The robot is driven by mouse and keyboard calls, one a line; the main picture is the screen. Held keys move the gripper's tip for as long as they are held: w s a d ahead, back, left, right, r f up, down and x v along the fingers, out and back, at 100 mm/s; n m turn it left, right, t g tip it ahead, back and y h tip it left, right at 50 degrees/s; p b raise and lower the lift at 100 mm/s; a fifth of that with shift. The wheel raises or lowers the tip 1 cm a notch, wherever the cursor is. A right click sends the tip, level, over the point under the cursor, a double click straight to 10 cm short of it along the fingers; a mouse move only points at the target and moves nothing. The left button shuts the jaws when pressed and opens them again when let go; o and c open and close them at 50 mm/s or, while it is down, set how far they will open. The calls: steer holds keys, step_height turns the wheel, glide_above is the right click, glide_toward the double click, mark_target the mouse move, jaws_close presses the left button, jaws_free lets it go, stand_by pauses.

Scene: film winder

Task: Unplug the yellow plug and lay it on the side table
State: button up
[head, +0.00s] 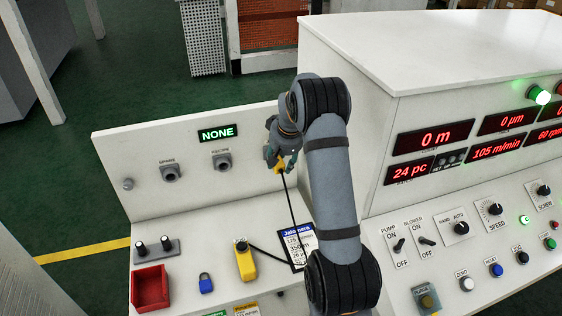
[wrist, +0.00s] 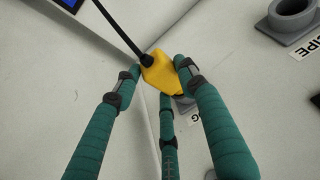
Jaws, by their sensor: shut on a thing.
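The yellow plug (head: 279,168) is in my gripper (head: 277,160), in front of the upright white panel. In the wrist view the plug (wrist: 162,77) sits between the fingertips of my gripper (wrist: 158,72), with a black cable leaving its end. A grey part beside a partly hidden label shows just behind the plug, and I cannot tell whether the plug touches it. The cable runs down toward a yellow box (head: 245,262) on the white side table (head: 215,258). The display (head: 217,133) on the panel reads NONE.
Two grey sockets (head: 171,173) (head: 222,161) are on the panel, left of my gripper. On the table are a red bin (head: 151,288), a blue padlock (head: 206,283), a black-knobbed block (head: 155,250) and a printed card (head: 297,247). The control console (head: 455,225) stands right of my arm.

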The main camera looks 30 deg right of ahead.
mark_target(283, 170)
steer(key=shift+c, duration=1.2)
steer(key=shift+s+f, duration=0.1)
steer(key=shift+f, duration=0.05)
steer(key=shift+s+b, duration=0.15)
steer(key=shift+b, duration=0.25)
steer(key=shift+s+a+b, duration=0.2)
steer(key=shift+s+b, duration=0.85)
steer(key=shift+s, duration=0.2)
steer(key=shift+s+a+b, duration=0.15)
steer(key=shift+s+b, duration=0.65)
steer(key=shift+s, duration=0.25)
